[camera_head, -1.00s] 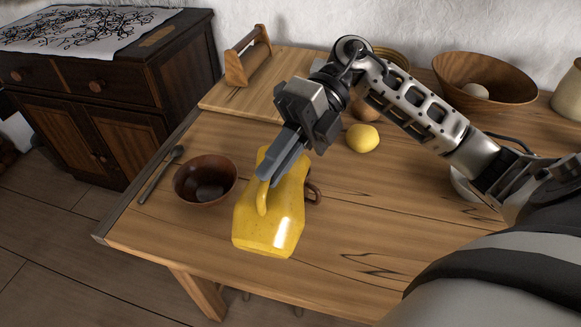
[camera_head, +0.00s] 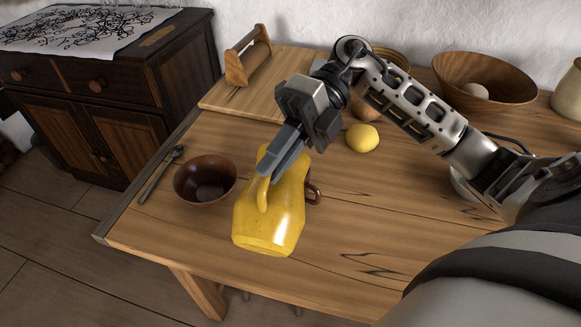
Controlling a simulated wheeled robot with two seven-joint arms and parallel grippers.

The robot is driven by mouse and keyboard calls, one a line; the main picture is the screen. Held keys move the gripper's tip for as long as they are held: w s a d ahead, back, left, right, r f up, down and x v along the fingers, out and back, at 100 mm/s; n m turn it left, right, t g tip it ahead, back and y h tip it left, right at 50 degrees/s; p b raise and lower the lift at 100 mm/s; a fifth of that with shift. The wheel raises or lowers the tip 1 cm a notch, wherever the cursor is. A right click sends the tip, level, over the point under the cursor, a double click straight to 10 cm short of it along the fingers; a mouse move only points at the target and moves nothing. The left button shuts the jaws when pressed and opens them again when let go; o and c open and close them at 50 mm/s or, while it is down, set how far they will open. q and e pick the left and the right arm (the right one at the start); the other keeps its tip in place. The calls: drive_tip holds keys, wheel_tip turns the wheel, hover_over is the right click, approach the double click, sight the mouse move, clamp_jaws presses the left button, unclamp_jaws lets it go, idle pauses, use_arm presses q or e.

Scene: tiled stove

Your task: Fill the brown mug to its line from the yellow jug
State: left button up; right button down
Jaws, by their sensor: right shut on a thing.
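The yellow jug (camera_head: 268,222) is in the middle of the head view, over the wooden table. My right gripper (camera_head: 270,172) is shut on the jug's handle from above. The jug looks tilted, with its base toward the front of the table. Its mouth is hidden, so I cannot see whether anything flows. A brown mug (camera_head: 314,192) is behind the jug; only its handle side shows at the jug's right. The mug's line and its contents are hidden. My left gripper is not in view.
A dark brown bowl (camera_head: 206,181) stands left of the jug, with a spoon (camera_head: 160,174) beside it. A lemon (camera_head: 362,138) lies behind to the right. A wooden board (camera_head: 238,100) and a large wooden bowl (camera_head: 484,78) are at the back. The front right table is clear.

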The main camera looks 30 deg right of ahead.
drive_tip(key=shift+w+d+r, duration=0.25)
drive_tip(key=shift+d, duration=0.05)
idle(1.0)
